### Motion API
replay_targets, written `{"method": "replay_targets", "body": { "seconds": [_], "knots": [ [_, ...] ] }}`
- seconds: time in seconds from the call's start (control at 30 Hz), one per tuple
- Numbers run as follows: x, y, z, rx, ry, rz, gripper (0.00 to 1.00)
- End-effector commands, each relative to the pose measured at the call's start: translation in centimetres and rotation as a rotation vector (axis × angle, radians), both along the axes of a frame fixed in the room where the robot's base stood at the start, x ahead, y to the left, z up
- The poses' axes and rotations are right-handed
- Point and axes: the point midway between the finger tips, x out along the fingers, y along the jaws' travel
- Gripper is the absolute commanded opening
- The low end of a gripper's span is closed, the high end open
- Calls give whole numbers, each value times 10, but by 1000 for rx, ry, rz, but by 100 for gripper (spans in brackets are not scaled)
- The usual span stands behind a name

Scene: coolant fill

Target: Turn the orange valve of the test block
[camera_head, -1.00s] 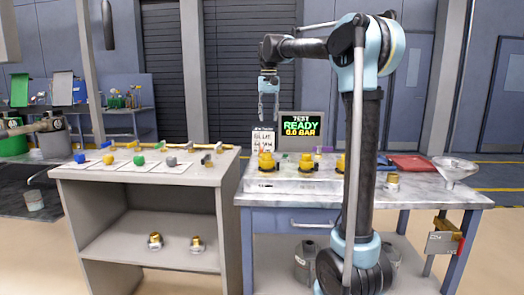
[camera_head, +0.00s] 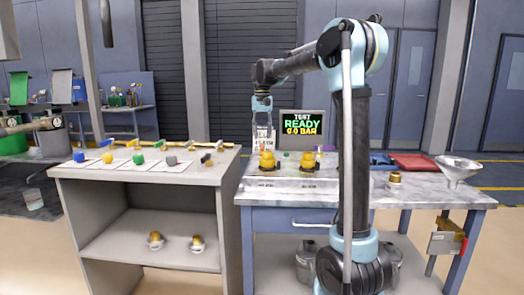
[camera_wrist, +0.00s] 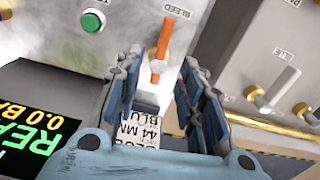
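The orange valve (camera_wrist: 165,38) is a narrow lever marked BLEED on the pale face of the test block (camera_wrist: 130,45), seen in the wrist view. My gripper (camera_wrist: 162,72) is open, with its two dark-padded fingers spread. The lever's lower end and pivot show between and just beyond the fingertips; I see no contact. In the head view my gripper (camera_head: 262,122) points down above the left part of the test block (camera_head: 290,183), behind the yellow fittings (camera_head: 267,162). A small orange spot there may be the valve.
A green button (camera_wrist: 93,20) sits near the lever. A display (camera_head: 302,126) reads READY, 0.0 BAR, close to my gripper. A white label card stands nearby. A funnel (camera_head: 455,170) and red folder (camera_head: 414,161) are at the right. A grey bench (camera_head: 140,185) stands left.

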Motion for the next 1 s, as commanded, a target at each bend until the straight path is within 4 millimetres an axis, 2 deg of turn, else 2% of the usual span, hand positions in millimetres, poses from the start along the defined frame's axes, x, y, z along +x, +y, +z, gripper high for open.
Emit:
{"method": "replay_targets", "body": {
  "seconds": [0.2,0.4,0.6,0.87,0.9,1.0],
  "knots": [
    [0,0,-38,0,0,0,36],
    [0,0,-63,0,-1,0,36],
    [0,0,-74,1,-1,0,36],
    [0,0,-75,1,-1,1,36],
    [0,0,-75,1,-1,1,33],
    [0,0,-75,1,-1,1,11]
  ]
}}
